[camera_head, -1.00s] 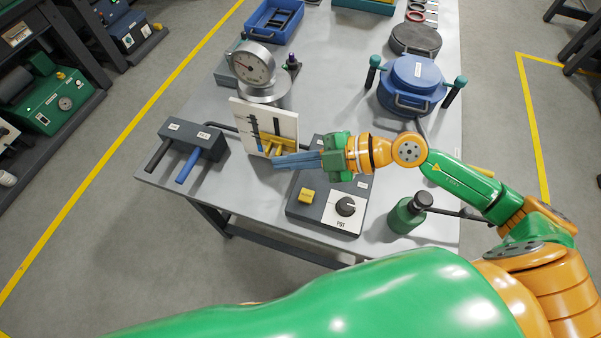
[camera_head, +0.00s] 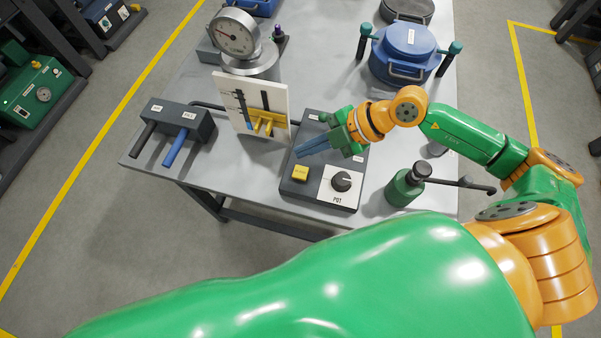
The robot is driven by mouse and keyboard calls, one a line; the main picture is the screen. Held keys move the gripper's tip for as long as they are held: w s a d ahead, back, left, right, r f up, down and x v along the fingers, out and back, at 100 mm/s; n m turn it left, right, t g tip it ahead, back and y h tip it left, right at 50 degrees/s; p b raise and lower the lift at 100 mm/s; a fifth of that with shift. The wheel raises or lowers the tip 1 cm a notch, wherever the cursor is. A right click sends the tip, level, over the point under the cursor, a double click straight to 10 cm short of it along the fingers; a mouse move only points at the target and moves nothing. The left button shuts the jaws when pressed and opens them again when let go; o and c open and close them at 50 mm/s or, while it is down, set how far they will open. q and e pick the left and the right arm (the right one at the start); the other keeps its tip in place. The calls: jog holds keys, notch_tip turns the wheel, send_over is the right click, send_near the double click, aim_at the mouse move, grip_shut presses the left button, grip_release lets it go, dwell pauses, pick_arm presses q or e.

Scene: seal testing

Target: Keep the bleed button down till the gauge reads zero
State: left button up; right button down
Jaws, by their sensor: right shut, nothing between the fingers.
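A round dial gauge (camera_head: 236,36) stands on a metal cylinder toward the back left of the table. Its needle points to the upper left, but the numbers are too small to read. A dark control box (camera_head: 318,198) carries a yellow button (camera_head: 300,174) and a black knob on a white plate marked PDT or POT. The yellow button's label is too small to read, so I cannot tell whether it is the bleed button. My right gripper (camera_head: 298,153) is shut and empty, its blue fingers pointing left above the box, just behind the yellow button and apparently apart from it. My left gripper is out of view.
A white board with yellow and dark sliders (camera_head: 276,95) stands left of the fingers. A grey block with black and blue handles (camera_head: 178,119) sits at the left edge. A green bottle (camera_head: 403,188) stands right of the box, and a blue lidded pot (camera_head: 402,62) behind.

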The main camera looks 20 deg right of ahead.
jog(key=b, duration=0.4)
send_over(306, 171)
notch_tip(306, 171, down, 6)
jog(key=shift+r, duration=0.25)
jog(key=shift+f+b, duration=0.4)
jog(key=shift+f, duration=0.05)
jog(key=shift+f, duration=0.1)
dwell(1.0)
jog(key=shift+f, duration=0.3)
jog(key=shift+f+b, duration=0.3)
jog(key=shift+f, duration=0.2)
dwell(0.5)
dwell(3.5)
jog(key=shift+r+p, duration=1)
jog(key=shift+p, duration=0.15)
jog(key=shift+f, duration=0.1)
